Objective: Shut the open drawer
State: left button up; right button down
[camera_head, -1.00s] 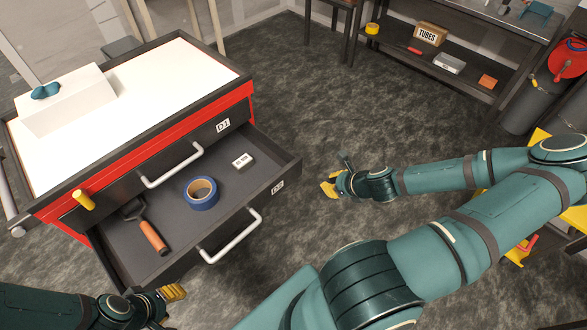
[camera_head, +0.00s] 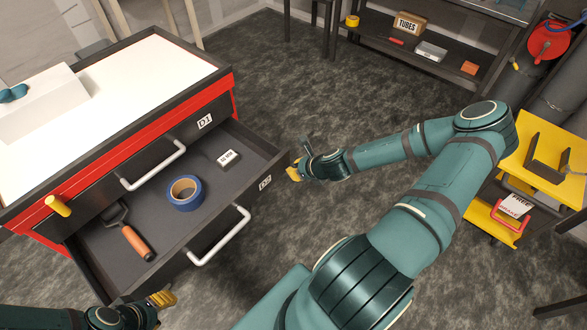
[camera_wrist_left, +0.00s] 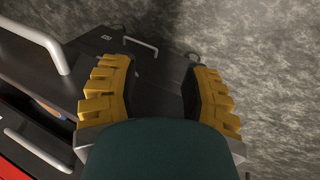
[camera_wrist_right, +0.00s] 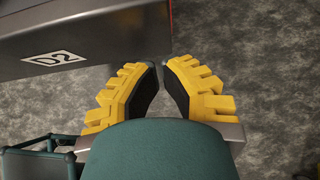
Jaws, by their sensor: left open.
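The open drawer (camera_head: 250,205), labelled D2, is pulled out from the red and black cabinet (camera_head: 215,95). Its pale bar handle (camera_head: 222,238) is on the front. My left gripper (camera_head: 165,298) is open and empty, low and left of the handle; contact cannot be told.
Drawer D1 (camera_head: 185,140) above is shut. A white block (camera_head: 40,105) stands on the cabinet top. A yellow cart (camera_head: 555,125) stands at the right, and a shelf bench (camera_head: 450,80) at the back. The floor between is clear.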

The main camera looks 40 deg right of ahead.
pick_arm(q)
jog(key=shift+f, duration=0.1)
pick_arm(e)
jog(key=shift+w, duration=0.5)
